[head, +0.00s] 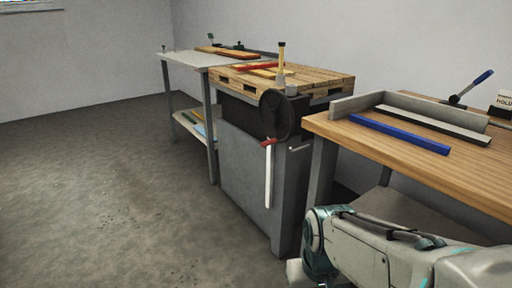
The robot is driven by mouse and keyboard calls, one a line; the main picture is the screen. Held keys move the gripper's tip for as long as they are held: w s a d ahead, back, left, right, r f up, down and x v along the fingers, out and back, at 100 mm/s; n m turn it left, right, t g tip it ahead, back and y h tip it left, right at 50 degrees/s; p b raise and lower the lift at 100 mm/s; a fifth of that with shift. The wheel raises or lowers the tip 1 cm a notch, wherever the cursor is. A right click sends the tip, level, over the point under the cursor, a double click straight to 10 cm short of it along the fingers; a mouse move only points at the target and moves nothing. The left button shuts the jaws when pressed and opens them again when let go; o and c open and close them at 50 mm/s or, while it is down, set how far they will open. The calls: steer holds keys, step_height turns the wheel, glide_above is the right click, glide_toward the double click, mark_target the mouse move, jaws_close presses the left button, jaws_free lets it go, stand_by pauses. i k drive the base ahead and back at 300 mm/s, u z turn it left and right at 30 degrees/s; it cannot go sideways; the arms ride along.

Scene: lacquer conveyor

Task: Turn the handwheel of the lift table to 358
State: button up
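The lift table (238,165) is a grey cabinet with a slatted wooden top, left of centre in the head view. Its dark handwheel (275,113) is on the upper part of the side facing me. My arm comes in at the lower right, in front of the workbench and well apart from the wheel. My gripper does not show.
A wooden workbench (455,172) with a blue bar (400,134) and a grey angled fence (425,119) stands on the right. A pale-topped table (180,58) with a lower shelf stands behind the lift table. The floor (110,180) at left is clear.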

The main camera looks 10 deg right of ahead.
mark_target(276, 111)
steer(key=u, duration=0.6)
steer(key=i, duration=0.95)
steer(key=z, duration=0.3)
